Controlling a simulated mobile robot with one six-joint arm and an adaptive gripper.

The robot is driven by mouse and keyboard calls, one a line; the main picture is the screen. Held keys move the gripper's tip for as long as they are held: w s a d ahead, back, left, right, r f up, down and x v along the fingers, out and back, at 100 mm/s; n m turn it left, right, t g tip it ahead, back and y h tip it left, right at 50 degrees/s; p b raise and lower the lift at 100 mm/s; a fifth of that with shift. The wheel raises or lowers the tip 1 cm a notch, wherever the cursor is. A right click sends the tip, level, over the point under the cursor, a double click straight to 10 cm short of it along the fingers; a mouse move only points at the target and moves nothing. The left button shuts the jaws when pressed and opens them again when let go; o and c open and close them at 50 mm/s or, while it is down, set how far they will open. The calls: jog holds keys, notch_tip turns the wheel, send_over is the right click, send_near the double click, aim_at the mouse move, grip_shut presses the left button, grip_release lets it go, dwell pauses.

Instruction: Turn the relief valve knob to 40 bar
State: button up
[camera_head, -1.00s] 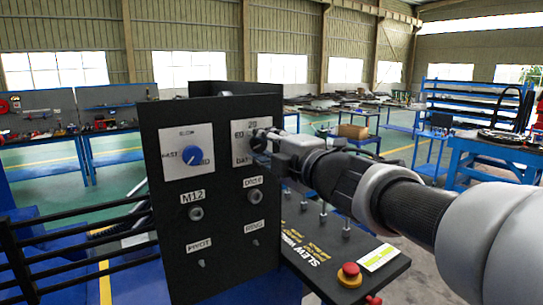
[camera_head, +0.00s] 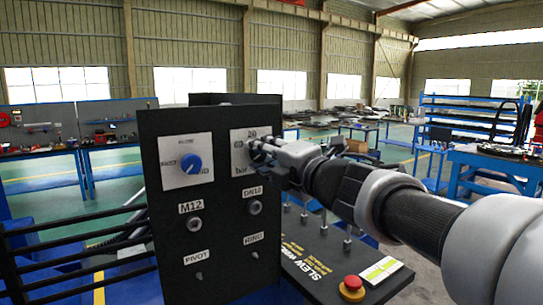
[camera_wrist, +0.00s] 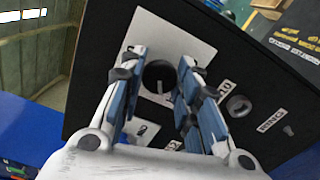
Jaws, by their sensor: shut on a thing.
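The relief valve knob is a dark round knob (camera_wrist: 158,76) on a white plate marked 20, 60 and bar (camera_head: 239,136). In the wrist view it sits between the two fingers of my gripper (camera_wrist: 157,82), which is shut on it. A pale line shows on the knob's face. In the head view my gripper (camera_head: 260,152) reaches the plate from the right and hides the knob and part of the scale. I cannot read the knob's setting.
A blue SLEW knob (camera_head: 191,163) sits on the left plate of the same black panel (camera_head: 225,235). Fittings labelled M12 and DN10 are below. A sloping console with levers and a red button (camera_head: 352,284) lies right of the panel, below my arm.

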jog(key=o, duration=1.1)
jog(key=shift+s, duration=0.1)
jog(key=v, duration=1.2)
